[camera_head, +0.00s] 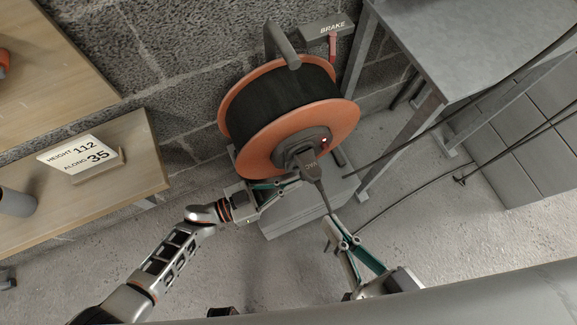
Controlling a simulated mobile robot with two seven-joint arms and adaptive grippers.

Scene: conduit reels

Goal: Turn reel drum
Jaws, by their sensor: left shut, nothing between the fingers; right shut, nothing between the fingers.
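The reel drum (258,160) has orange flanges and is wound with black cable (277,100). A dark grey handle (283,45) rises at its top. A dark plug (311,163) sits at the hub, beside a small red light, with a cable running down from it. My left gripper (296,181) is shut at the drum's lower front edge, close to the plug; I cannot tell whether it touches the flange. My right gripper (333,222) is shut and empty below the drum, near the hanging cable.
A box marked BRAKE (327,27) with a red lever (332,47) is behind the drum. A grey metal table (460,45) stands at right, with loose black cables (420,190) near it. A wooden shelf (140,160) at left bears a card (78,155) reading HEIGHT 112, ALONG 35.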

